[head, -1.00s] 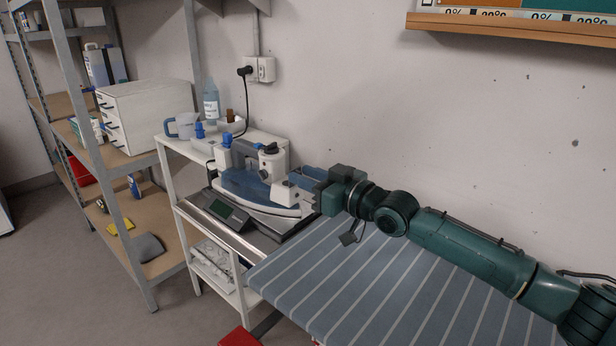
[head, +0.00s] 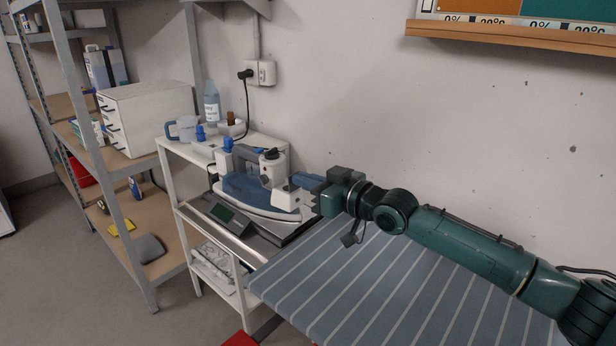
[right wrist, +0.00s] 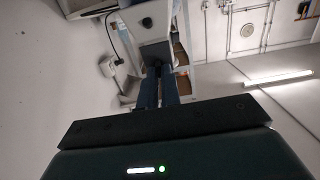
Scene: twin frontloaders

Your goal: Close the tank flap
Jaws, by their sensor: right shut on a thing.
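The white-and-blue appliance (head: 252,187), with a see-through blue tank body, sits on a dark base with a small display at the middle left of the head view. At its right end is a white block-like part with a dark knob (head: 284,196); this part also shows in the right wrist view (right wrist: 152,24). My right gripper (head: 299,184) reaches in from the right, its fingers at this white part. It is shut on the white part; the fingertips (right wrist: 158,70) partly hide the grip. I cannot clearly tell which piece is the flap. My left gripper is not in view.
A striped ironing-board-like surface (head: 375,285) lies below my right arm. A white side table (head: 178,190) holds a jug (head: 183,128) and a bottle (head: 211,103) behind the appliance. A metal shelf rack stands at left. The wall is close behind my arm.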

